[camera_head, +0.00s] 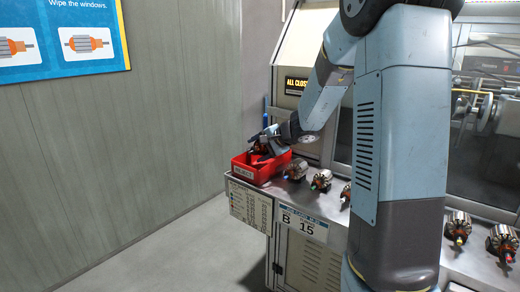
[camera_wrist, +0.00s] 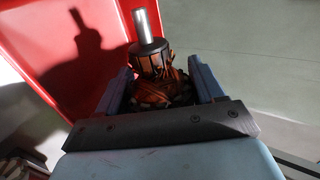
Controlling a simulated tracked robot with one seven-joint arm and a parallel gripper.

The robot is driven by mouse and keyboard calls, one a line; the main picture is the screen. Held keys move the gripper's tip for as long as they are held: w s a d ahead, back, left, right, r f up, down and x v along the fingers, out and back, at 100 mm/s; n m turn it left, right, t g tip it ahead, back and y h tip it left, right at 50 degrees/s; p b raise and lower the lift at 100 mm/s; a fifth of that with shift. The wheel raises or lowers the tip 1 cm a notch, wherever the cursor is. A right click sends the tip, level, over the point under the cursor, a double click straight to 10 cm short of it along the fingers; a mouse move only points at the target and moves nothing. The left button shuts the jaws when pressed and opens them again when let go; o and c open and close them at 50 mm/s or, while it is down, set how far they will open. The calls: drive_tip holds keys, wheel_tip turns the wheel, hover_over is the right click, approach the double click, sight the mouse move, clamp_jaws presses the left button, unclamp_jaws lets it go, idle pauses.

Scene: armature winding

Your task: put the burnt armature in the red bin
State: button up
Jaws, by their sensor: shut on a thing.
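The red bin (camera_head: 255,173) stands at the left end of the machine's ledge in the head view. Its red inner wall (camera_wrist: 65,60) fills the upper left of the wrist view. My gripper (camera_head: 265,143) is at the bin's top. In the wrist view my gripper (camera_wrist: 165,88) is shut on an armature (camera_wrist: 152,62) with dark, brownish windings and a bright metal shaft pointing up in the picture. The armature's shadow falls on the red wall. Its lower part is hidden between the jaws. I cannot tell whether it touches the bin.
Several other armatures stand along the ledge, such as one (camera_head: 296,169) just right of the bin and one (camera_head: 458,227) at the right. A label plate (camera_head: 302,223) reads B 15. The machine's glass front rises behind. Grey floor (camera_head: 170,260) is clear at left.

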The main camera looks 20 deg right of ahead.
drive_tip(key=o, duration=1.5)
drive_tip(key=shift+o, duration=0.5)
drive_tip(key=shift+s, duration=0.1)
drive_tip(key=v, duration=1.3)
drive_tip(key=shift+s+d+r, duration=0.15)
drive_tip(key=shift+s+r, duration=0.05)
drive_tip(key=shift+r, duration=0.1)
drive_tip(key=s+a+r+n+g+h, duration=0.1)
drive_tip(key=s+a+n+g, duration=0.2)
drive_tip(key=s, duration=0.4)
drive_tip(key=s+a+r+n+h, duration=0.1)
drive_tip(key=s+a+n, duration=0.2)
drive_tip(key=s+a, duration=0.3)
drive_tip(key=s+d+n+h, duration=0.3)
drive_tip(key=s+n+h, duration=0.1)
drive_tip(key=s, duration=1.1)
drive_tip(key=shift+s+f+n+h, duration=0.2)
drive_tip(key=shift+n+h, duration=0.1)
drive_tip(key=shift+n, duration=0.2)
